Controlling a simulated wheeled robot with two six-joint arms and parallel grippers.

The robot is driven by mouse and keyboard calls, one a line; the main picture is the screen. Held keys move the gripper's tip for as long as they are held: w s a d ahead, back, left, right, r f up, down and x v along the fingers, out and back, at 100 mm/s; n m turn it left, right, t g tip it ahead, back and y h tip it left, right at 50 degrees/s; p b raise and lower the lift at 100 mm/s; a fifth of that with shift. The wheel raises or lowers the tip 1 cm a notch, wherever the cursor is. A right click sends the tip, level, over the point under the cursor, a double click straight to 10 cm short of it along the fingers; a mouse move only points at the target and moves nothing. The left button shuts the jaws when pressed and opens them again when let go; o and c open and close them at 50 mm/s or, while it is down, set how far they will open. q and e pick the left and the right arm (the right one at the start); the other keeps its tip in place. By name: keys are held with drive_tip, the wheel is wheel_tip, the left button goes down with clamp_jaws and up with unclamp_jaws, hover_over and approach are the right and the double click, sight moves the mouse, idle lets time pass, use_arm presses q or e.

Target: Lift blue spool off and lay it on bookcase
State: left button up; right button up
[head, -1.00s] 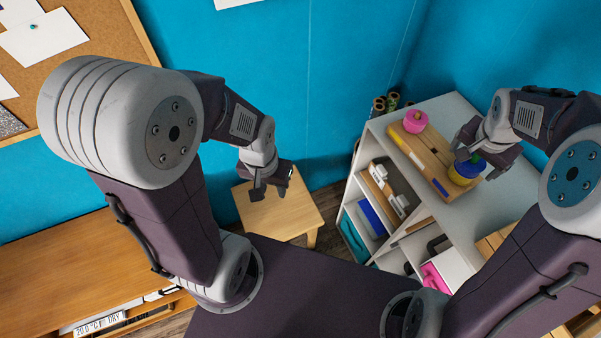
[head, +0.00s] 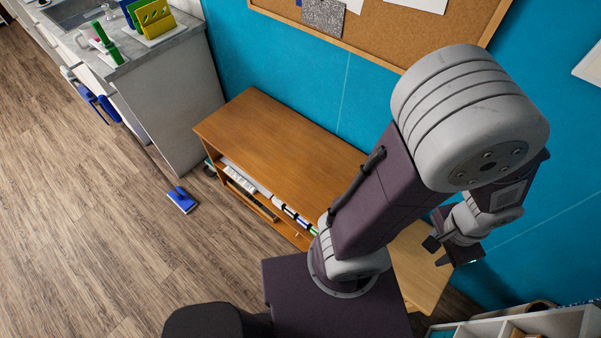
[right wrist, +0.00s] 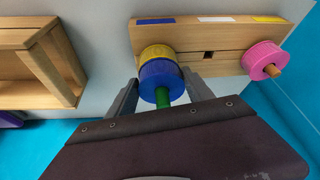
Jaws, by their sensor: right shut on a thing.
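In the right wrist view, the blue spool (right wrist: 160,80) sits on a green peg (right wrist: 162,98) of a wooden board (right wrist: 208,42), with a yellow spool (right wrist: 158,55) beneath it. My right gripper (right wrist: 163,90) is shut on the blue spool, a finger on either side. The low wooden bookcase (head: 285,150) stands against the blue wall in the head view, its top bare. My left gripper (head: 452,248) hangs open and empty above a small wooden table, right of the bookcase. The right gripper is outside the head view.
A pink spool (right wrist: 262,60) is on the board's right peg. A wooden tray (right wrist: 40,65) lies left of the board. In the head view, the white shelf unit (head: 570,322) shows at the lower right, the small table (head: 420,270) beside it. Open floor (head: 130,240) lies left.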

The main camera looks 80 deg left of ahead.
idle(0.4)
drive_tip(key=shift+r+p, duration=3.85)
drive_tip(key=shift+r, duration=0.8)
